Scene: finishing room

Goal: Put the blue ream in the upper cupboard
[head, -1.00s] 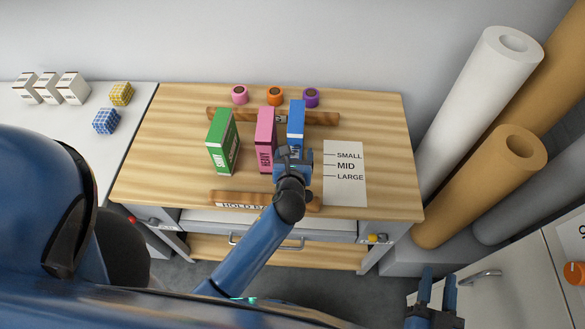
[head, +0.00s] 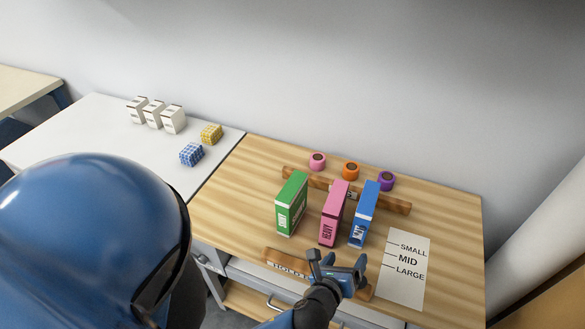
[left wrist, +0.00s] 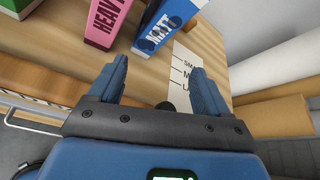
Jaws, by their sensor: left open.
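The blue ream (head: 364,214) stands upright on the wooden table, at the right end of a row of three reams. It also shows at the top of the left wrist view (left wrist: 168,25), with dark lettering on its white label. My left gripper (head: 338,262) is open and empty, near the table's front edge and in front of the reams, apart from them. Its two fingers show in the left wrist view (left wrist: 157,82) with nothing between them. My right gripper is out of the head view. No upper cupboard shows in these views.
A pink ream (head: 334,214) stands left of the blue one, and a green ream (head: 291,204) further left. Wooden bars (head: 398,206) lie behind and in front. Pink, orange and purple rolls sit at the back. A size card (head: 406,283) lies right. A white table (head: 90,135) holds small boxes.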

